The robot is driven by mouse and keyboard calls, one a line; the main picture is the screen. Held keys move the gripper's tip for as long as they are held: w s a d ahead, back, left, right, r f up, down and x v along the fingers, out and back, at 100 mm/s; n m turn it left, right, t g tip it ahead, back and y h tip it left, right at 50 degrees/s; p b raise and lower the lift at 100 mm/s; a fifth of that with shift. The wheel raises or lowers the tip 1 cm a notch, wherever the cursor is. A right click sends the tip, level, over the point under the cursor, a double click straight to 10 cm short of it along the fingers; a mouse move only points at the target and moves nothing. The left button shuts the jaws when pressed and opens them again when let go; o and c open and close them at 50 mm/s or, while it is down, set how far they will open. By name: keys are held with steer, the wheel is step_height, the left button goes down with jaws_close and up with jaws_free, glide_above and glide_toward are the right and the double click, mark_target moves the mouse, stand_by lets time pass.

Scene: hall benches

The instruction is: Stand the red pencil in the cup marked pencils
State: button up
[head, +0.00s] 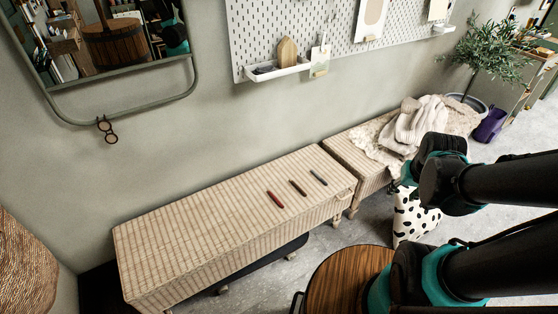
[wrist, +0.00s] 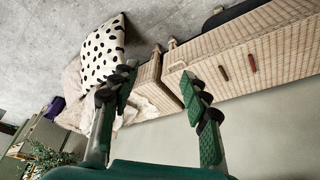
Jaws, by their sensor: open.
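The red pencil (head: 275,199) lies on the long wicker bench (head: 190,236), leftmost of three thin sticks in a slanting row. A brown stick (head: 298,188) and a grey stick (head: 319,178) lie to its right. In the wrist view the red pencil (wrist: 252,63) lies right of my gripper (wrist: 158,80), beside the brown stick (wrist: 223,73). My gripper is open with nothing between its fingers, apart from the sticks; its right finger seems to cover the grey stick. I cannot make out a cup marked pencils in either view.
A second bench carries a cream blanket (head: 432,118). A spotted cushion (head: 413,217) stands beside it. A round wooden top (head: 345,280) is in front of the long bench. A pegboard (head: 330,30) with a white tray hangs above. The long bench's left part is bare.

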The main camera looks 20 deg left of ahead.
steer(key=w+a+n, duration=0.1)
steer(key=w+a, duration=0.2)
steer(key=w, duration=0.1)
steer(key=w+a+n, duration=0.1)
steer(key=w+a, duration=0.2)
steer(key=w, duration=0.1)
steer(key=w+a+g, duration=0.1)
steer(key=w+a, duration=0.2)
steer(key=w, duration=0.1)
steer(key=shift+w+a+r+n+y, duration=0.1)
steer(key=shift+a+r+n+y, duration=0.05)
steer(key=shift+a+n+y, duration=0.2)
steer(key=shift+c, duration=0.8)
steer(key=n+g, duration=0.3)
steer(key=n, duration=0.4)
glide_above(271, 193)
step_height(271, 193, down, 27)
steer(key=shift+h, duration=0.45)
steer(key=shift+w+a+f, duration=0.1)
steer(key=shift+f, duration=4.6)
jaws_close()
